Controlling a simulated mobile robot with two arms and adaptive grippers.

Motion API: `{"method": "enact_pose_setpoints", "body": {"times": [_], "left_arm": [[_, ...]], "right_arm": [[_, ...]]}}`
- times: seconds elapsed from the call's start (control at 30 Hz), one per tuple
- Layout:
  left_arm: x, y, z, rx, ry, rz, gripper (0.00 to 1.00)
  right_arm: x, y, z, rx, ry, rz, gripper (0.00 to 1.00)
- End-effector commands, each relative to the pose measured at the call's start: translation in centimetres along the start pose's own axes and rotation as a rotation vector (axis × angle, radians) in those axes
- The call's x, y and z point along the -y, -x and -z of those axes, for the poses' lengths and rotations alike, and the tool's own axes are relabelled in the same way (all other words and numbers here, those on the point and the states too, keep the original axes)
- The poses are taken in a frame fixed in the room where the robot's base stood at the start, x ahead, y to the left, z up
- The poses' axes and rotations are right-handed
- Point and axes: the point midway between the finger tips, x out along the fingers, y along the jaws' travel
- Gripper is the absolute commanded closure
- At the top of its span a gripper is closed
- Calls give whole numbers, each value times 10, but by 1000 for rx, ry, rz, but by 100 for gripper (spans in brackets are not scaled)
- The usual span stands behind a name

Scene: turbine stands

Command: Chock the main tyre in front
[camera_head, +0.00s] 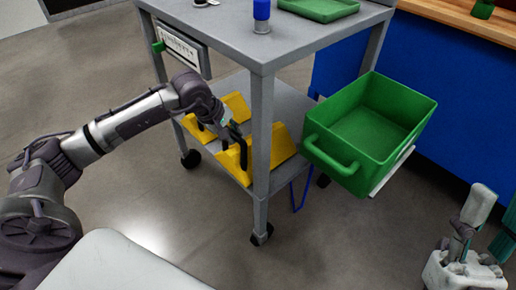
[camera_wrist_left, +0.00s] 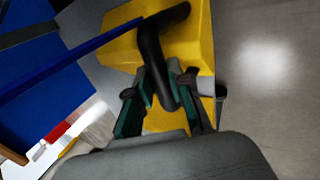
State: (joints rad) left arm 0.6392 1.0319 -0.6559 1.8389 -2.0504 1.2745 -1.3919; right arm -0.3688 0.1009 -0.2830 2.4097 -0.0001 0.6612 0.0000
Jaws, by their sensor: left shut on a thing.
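Two yellow chocks with black handles are on the lower shelf of a grey cart. The nearer chock (camera_head: 283,146) is partly hidden by a cart leg; the other chock (camera_head: 237,106) is behind it. My left gripper (camera_head: 234,131) reaches between the cart legs and is shut on the nearer chock's black handle. In the left wrist view the teal fingers (camera_wrist_left: 158,92) close around the bent black handle (camera_wrist_left: 152,50) above the yellow chock (camera_wrist_left: 198,35). My right gripper (camera_head: 470,235) is at the lower right, its fingers unclear. No tyre is in view.
The grey cart (camera_head: 262,150) has upright legs close around my left gripper and a top shelf above it. A green bin (camera_head: 350,178) sticks out at the cart's right side. A blue bench (camera_head: 445,120) stands behind. Floor at the left is clear.

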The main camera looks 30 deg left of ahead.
Motion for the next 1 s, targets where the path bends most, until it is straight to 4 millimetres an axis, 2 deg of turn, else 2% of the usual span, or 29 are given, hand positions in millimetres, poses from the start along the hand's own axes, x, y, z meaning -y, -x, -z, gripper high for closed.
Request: {"method": "enact_pose_setpoints", "body": {"times": [1.0], "left_arm": [[-10,18,0,-1,0,-7,100]], "right_arm": [[-6,2,-45,262,17,-8,60]]}}
